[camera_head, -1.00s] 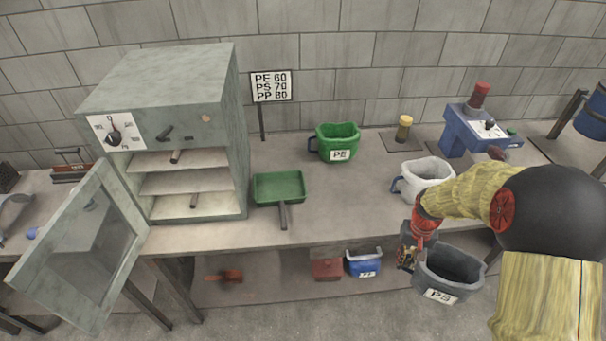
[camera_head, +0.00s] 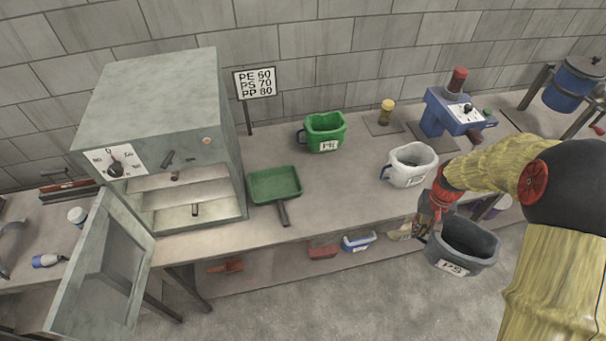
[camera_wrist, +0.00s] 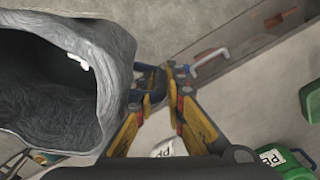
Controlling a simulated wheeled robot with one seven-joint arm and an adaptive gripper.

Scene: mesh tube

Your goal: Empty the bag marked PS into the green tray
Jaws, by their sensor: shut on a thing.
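The grey bag marked PS (camera_head: 463,248) hangs from my gripper (camera_head: 428,226) in front of the bench's right part. In the wrist view my gripper (camera_wrist: 168,82) is shut on the bag's dark handle, and the bag (camera_wrist: 100,50) shows at the left with its wide mouth open. Its inside is dark, and I cannot tell what it holds. In the head view the bag is about upright, slightly tilted. The green tray (camera_head: 274,184) with a dark handle lies on the bench, left of the bag and beside the oven. Its visible bottom looks bare.
A green bag (camera_head: 325,132) and a white bag (camera_head: 410,165) stand on the bench. A grey oven (camera_head: 160,130) stands left, its door (camera_head: 105,262) swung open toward the front. A sign (camera_head: 255,82) stands behind the tray. A blue machine (camera_head: 455,112) is at the right.

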